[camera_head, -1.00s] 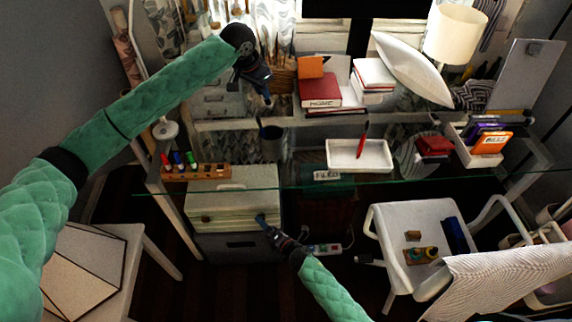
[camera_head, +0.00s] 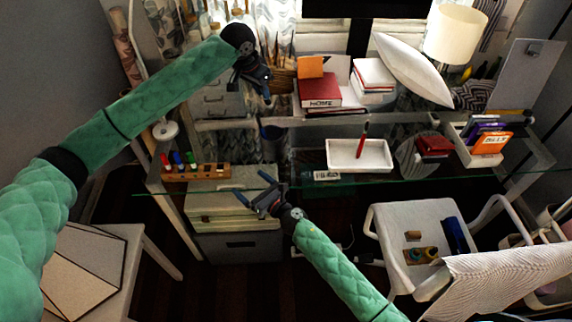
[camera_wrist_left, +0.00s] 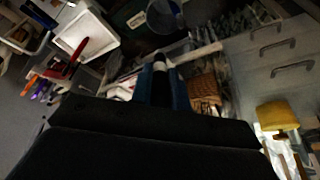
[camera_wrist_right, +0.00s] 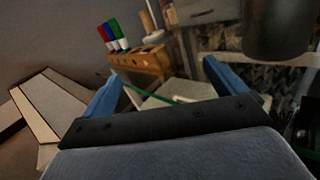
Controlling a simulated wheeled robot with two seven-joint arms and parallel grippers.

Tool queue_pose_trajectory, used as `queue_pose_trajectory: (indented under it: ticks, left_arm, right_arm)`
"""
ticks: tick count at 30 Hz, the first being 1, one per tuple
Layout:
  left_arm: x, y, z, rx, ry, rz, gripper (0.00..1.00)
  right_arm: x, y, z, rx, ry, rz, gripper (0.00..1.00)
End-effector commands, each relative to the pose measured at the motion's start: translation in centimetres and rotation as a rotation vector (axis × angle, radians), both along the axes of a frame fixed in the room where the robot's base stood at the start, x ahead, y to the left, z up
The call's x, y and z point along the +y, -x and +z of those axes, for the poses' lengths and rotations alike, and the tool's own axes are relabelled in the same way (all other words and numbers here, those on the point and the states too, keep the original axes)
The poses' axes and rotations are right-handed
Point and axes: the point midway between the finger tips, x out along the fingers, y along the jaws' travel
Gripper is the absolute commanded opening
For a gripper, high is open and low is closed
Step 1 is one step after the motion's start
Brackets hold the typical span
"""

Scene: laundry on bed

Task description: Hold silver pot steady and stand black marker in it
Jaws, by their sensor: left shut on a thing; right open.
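The silver pot (camera_head: 272,133) looks dark and stands upright on the glass table, left of the white tray. It shows at the top of the left wrist view (camera_wrist_left: 164,15) and at the upper right of the right wrist view (camera_wrist_right: 276,28). My left gripper (camera_head: 267,97) is above the pot, shut on the black marker (camera_wrist_left: 160,80), whose pale end shows between the blue fingers. In the head view the marker is hard to make out. My right gripper (camera_head: 250,187) is open and empty, below and left of the pot, apart from it.
A wooden rack (camera_head: 196,173) with red, blue and green markers is at the table's left. A white tray (camera_head: 375,164) with a red pen is to the right of the pot. Books (camera_head: 320,90) sit behind. A white chair (camera_head: 400,215) stands at the front right.

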Motion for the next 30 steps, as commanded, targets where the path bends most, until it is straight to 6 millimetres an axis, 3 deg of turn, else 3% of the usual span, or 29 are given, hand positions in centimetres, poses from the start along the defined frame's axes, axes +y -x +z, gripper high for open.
queue_pose_trajectory:
  ticks: [6, 9, 13, 20, 30]
  left_arm:
    - [0.0, 0.0, 0.0, 0.0, 0.0, 0.0, 0.0]
    - [0.0, 0.0, 0.0, 0.0, 0.0, 0.0, 0.0]
    - [0.0, 0.0, 0.0, 0.0, 0.0, 0.0, 0.0]
    - [0.0, 0.0, 0.0, 0.0, 0.0, 0.0, 0.0]
    - [0.0, 0.0, 0.0, 0.0, 0.0, 0.0, 0.0]
  right_arm:
    - [-6.7, -4.5, 0.7, -0.029, 0.07, -0.21, 0.96]
    - [-9.2, -5.8, 0.9, -0.037, 0.098, -0.285, 0.96]
    - [-11.1, -6.8, 1.2, -0.039, 0.118, -0.341, 0.96]
    - [-11.3, -8.3, 1.2, -0.04, 0.125, -0.363, 0.96]
    - [-9.2, -13.2, 1.3, -0.041, 0.123, -0.361, 0.96]
